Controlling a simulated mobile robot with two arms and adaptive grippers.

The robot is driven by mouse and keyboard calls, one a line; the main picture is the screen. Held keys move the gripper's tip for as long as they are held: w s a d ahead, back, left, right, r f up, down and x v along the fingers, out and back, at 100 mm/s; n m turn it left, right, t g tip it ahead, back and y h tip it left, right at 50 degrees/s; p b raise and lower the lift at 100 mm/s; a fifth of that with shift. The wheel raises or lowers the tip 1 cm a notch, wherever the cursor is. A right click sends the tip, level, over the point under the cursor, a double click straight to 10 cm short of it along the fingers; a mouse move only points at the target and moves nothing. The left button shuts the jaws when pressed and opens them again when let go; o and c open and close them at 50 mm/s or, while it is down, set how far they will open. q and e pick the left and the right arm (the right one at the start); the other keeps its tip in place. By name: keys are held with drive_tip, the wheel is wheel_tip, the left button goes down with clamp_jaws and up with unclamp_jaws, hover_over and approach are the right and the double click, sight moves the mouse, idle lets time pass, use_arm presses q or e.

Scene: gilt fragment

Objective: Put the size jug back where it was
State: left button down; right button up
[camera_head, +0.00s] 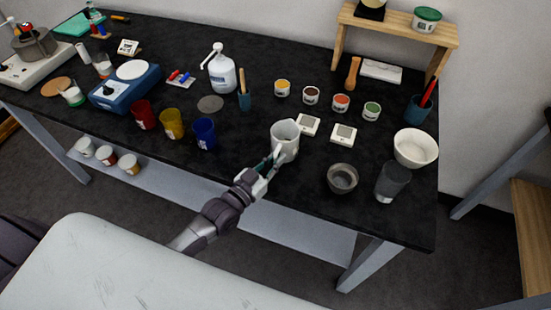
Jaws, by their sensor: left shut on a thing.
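The size jug, a light grey pitcher (285,140), is upright at the front middle of the black table (250,147). My left gripper (274,158) reaches in from the front left and is shut on the near side of the jug. The fingers hide part of its lower near side. I cannot tell whether its base touches the table. My right gripper is not in view.
Two small white devices (344,134) lie right of the jug. A dark bowl (342,178), a glass (392,181) and a white bowl (415,148) stand further right. Blue (204,133), yellow and red cups stand left. Several small paint pots are behind.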

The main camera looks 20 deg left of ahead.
use_arm(q)
drive_tip(key=c, duration=1.7)
unclamp_jaws()
drive_tip(key=shift+f, duration=0.15)
drive_tip(key=o, duration=0.5)
drive_tip(key=shift+c, duration=0.2)
drive_tip(key=shift+r, duration=0.3)
drive_tip(key=b+v, duration=0.1)
drive_tip(key=v, duration=1.1)
drive_tip(key=shift+f+b, duration=0.15)
drive_tip(key=shift+b, duration=0.25)
